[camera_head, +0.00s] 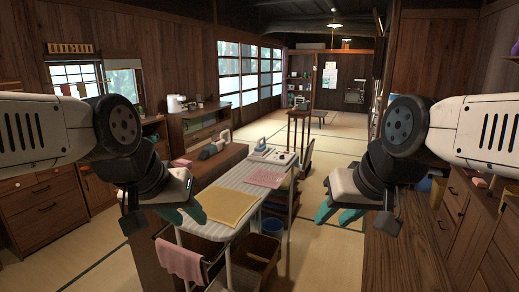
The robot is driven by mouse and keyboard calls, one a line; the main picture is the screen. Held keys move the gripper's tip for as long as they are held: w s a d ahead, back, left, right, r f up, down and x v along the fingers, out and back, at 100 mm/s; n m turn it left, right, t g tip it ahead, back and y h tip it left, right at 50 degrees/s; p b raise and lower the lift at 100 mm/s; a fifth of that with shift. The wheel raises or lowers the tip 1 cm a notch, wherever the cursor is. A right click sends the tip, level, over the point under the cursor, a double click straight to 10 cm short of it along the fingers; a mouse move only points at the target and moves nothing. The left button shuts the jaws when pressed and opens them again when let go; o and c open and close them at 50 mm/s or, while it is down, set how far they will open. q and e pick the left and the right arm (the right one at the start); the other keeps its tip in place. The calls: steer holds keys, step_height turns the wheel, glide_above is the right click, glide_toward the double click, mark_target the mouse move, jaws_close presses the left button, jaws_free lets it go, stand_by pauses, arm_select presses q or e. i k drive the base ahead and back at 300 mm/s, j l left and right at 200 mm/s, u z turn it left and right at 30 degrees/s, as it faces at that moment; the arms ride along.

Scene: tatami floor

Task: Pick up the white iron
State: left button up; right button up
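A small white appliance that looks like the iron (261,146) stands at the far end of the white ironing board (203,229). It is small in the view and its details are hard to make out. My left gripper (184,214), with teal fingers, is at the near left of the board, well short of the iron. My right gripper (337,214), also with teal fingers, is to the right of the board, beside the wooden counter. Both grippers look open and empty, and both are far from the iron.
A yellow cloth (221,205) and a pink cloth (265,178) lie on the board. A pink towel (181,261) hangs at its near end. A wooden counter (407,250) stands at right. Tatami floor (325,245) is open between.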

mark_target(261, 150)
steer(key=i+l+z, duration=0.2)
steer(key=i+l, duration=0.15)
steer(key=i+l+z, duration=0.25)
steer(key=i, duration=0.25)
steer(key=i+l+z, duration=0.2)
steer(key=i, duration=0.25)
steer(key=i+l+z, duration=0.25)
steer(key=i, duration=0.2)
steer(key=i+l+u, duration=0.25)
steer(key=i, duration=1.15)
steer(key=i+j+u, duration=0.1)
steer(key=i+u, duration=0.65)
steer(key=u, duration=0.2)
steer(key=i+u, duration=0.15)
steer(key=u, duration=0.25)
steer(key=i+u, duration=0.2)
steer(key=u, duration=0.15)
steer(key=i+u, duration=0.2)
steer(key=u, duration=0.2)
steer(key=i+l+u, duration=0.1)
steer(key=u, duration=0.25)
steer(key=i, duration=0.05)
